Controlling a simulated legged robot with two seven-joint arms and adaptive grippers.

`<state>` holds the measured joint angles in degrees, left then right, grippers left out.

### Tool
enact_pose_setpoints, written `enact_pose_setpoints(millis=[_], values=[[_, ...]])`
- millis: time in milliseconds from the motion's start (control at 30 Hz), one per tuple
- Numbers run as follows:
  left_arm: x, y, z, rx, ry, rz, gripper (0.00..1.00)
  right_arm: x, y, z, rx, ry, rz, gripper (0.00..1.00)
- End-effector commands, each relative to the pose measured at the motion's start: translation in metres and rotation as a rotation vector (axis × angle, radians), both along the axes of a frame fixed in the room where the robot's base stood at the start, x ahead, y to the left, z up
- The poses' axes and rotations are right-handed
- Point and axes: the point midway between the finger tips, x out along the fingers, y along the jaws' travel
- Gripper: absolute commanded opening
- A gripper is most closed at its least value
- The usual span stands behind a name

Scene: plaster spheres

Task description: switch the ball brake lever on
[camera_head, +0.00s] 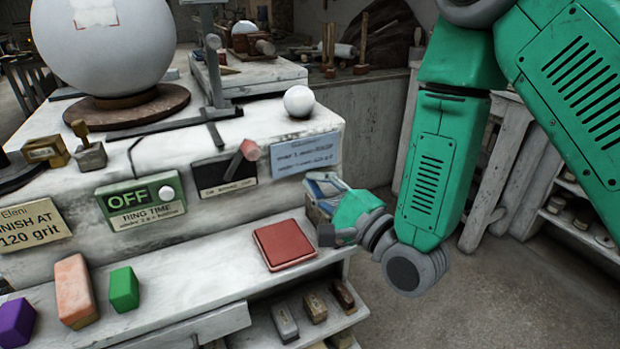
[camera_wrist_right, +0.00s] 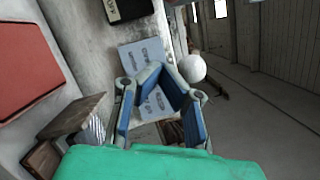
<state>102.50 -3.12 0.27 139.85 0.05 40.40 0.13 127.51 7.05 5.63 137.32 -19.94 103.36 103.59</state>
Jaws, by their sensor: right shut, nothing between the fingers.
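A lever with a reddish handle (camera_head: 240,157) sticks out of a black plate (camera_head: 210,172) on the front face of the stone bench; it looks like the ball brake lever. Its handle tilts up to the right. The small label (camera_head: 228,188) below is too blurred to read. The black plate also shows at the top of the right wrist view (camera_wrist_right: 128,8). My right gripper (camera_head: 318,184) is shut and empty, right of the lever and apart from it, by the pale blue note. In the right wrist view its blue-padded fingers (camera_wrist_right: 164,73) converge before that note. My left gripper is not in view.
A pale blue note (camera_head: 305,154) is on the bench face. A green OFF sign (camera_head: 140,203) is left of the lever. A red block (camera_head: 284,245) lies on the lower shelf. A small white ball (camera_head: 299,101) and a large sphere (camera_head: 105,45) are on top. Open floor lies right.

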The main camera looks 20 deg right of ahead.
Motion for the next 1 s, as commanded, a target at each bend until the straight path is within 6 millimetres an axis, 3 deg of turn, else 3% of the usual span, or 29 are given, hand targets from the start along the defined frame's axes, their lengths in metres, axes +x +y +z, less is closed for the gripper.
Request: enact_pose_setpoints(millis=[333, 600, 1000], values=[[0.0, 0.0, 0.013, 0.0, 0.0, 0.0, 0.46, 0.071, 0.022, 0.011, -0.003, -0.005, 0.002, 0.0], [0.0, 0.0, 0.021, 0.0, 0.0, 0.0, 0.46, 0.065, 0.052, 0.026, -0.002, -0.001, 0.002, 0.0], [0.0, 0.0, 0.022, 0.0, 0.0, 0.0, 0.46, 0.065, 0.056, 0.026, -0.001, 0.0, 0.0, 0.0]])
